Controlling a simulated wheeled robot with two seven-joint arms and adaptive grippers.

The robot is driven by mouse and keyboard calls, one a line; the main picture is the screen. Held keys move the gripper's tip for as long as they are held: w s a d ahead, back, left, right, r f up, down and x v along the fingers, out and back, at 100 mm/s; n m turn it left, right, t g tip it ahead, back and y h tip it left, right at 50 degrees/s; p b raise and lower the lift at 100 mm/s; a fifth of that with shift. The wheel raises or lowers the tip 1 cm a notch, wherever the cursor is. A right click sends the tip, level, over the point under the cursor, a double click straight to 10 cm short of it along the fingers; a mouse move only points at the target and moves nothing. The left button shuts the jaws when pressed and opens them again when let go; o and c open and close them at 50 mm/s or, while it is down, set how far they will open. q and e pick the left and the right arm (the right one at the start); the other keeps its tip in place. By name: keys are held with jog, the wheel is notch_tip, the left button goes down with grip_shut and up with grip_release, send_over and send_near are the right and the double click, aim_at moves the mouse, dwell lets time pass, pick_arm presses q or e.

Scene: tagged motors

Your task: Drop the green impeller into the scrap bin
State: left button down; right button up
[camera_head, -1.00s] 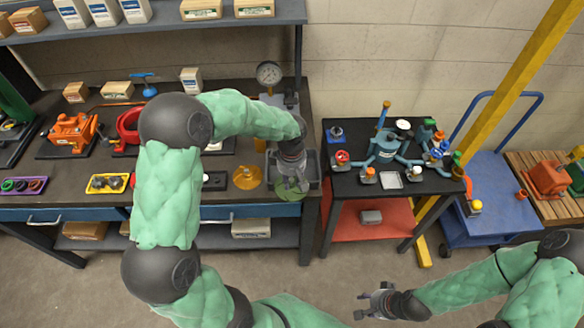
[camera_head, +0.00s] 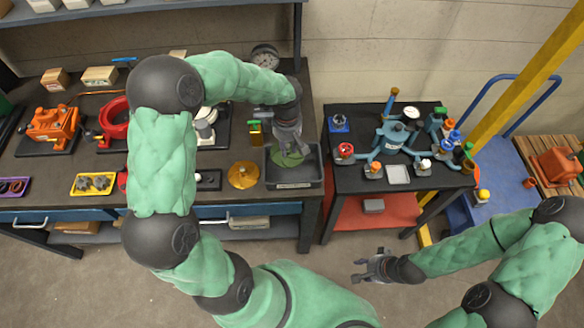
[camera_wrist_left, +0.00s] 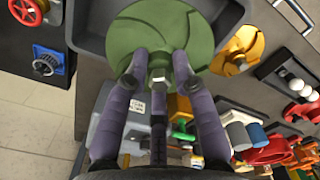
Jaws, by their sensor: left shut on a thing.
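The green impeller (camera_head: 285,159) is a round green disc held by my left gripper (camera_head: 289,147) over the dark grey scrap bin (camera_head: 312,183). The bin is an open tray with a white label, on the front right of the workbench. In the left wrist view the fingers (camera_wrist_left: 157,78) close on the hub at the middle of the impeller (camera_wrist_left: 160,20). The bin's grey rim (camera_wrist_left: 86,40) shows behind it. The gap between disc and bin floor is hard to judge. My right gripper (camera_head: 369,266) is empty, its fingers apart, over the floor.
An orange-yellow disc (camera_head: 243,175) lies just left of the bin. A yellow tray (camera_head: 95,184) holds parts further left. Right of the bin, a black side table (camera_head: 344,183) carries a blue fixture (camera_head: 394,137) and several small parts.

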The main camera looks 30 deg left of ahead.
pick_arm(q)
jog(key=shift+w+f+b, duration=0.15)
jog(key=shift+f+b, duration=0.7)
jog(key=shift+f, duration=1.15)
jog(key=c, duration=0.9)
grip_release()
jog(key=shift+c, duration=0.2)
notch_tip(320, 180, up, 12)
jog(key=shift+r, duration=0.1)
